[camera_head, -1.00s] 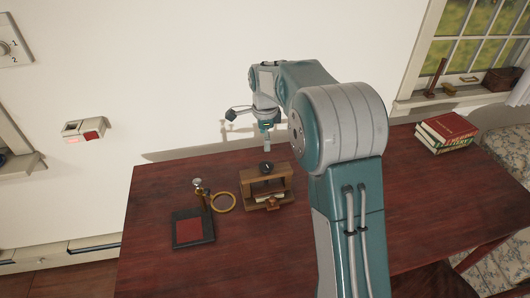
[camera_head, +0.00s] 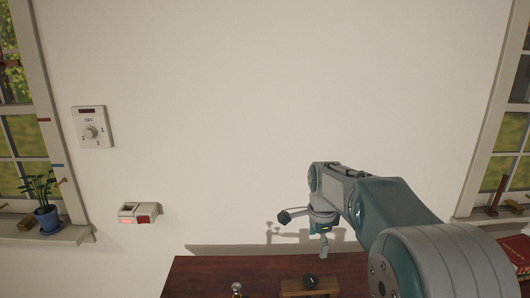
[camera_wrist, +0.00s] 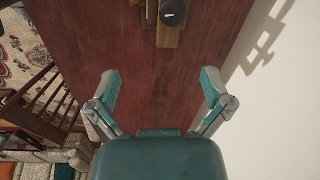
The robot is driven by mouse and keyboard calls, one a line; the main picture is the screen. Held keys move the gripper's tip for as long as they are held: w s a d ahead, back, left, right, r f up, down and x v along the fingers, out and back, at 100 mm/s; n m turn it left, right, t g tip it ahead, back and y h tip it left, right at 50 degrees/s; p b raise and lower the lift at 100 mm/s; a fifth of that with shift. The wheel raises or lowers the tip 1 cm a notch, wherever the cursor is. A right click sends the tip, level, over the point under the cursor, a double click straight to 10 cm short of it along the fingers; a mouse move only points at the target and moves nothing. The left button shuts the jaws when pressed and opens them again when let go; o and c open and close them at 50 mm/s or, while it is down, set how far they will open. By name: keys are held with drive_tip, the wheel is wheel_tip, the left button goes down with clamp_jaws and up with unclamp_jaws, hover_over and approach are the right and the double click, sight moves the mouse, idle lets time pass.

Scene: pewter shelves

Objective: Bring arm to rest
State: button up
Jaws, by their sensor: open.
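My gripper (camera_wrist: 158,92) is open and empty in the wrist view, its two teal fingers spread wide above the dark red wooden table (camera_wrist: 120,45). In the head view my gripper (camera_head: 323,252) points down near the wall, above the back of the table (camera_head: 205,272). A small wooden stand (camera_head: 296,288) with a black round knob (camera_head: 311,281) on top is below it. The same stand shows at the top of the wrist view (camera_wrist: 167,38), ahead of the fingers and apart from them.
A dial switch (camera_head: 91,132) and a small box with a red button (camera_head: 140,213) are on the wall. A potted plant (camera_head: 46,215) stands on the left sill. Red books (camera_head: 516,254) lie at the right. A wooden chair (camera_wrist: 45,105) is beside the table.

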drive_tip(key=s+r+n+t, duration=0.1)
drive_tip(key=s+r+n, duration=0.3)
drive_tip(key=s, duration=0.4)
drive_tip(key=s+r+n+t, duration=0.1)
drive_tip(key=s+r+n, duration=0.25)
drive_tip(key=s, duration=0.35)
drive_tip(key=s+f+n+t, duration=0.2)
drive_tip(key=s+n, duration=0.7)
drive_tip(key=s, duration=0.5)
drive_tip(key=shift+s+d+f+t, duration=0.2)
drive_tip(key=shift+d+f+t, duration=0.25)
drive_tip(key=shift+f, duration=0.2)
idle(1.0)
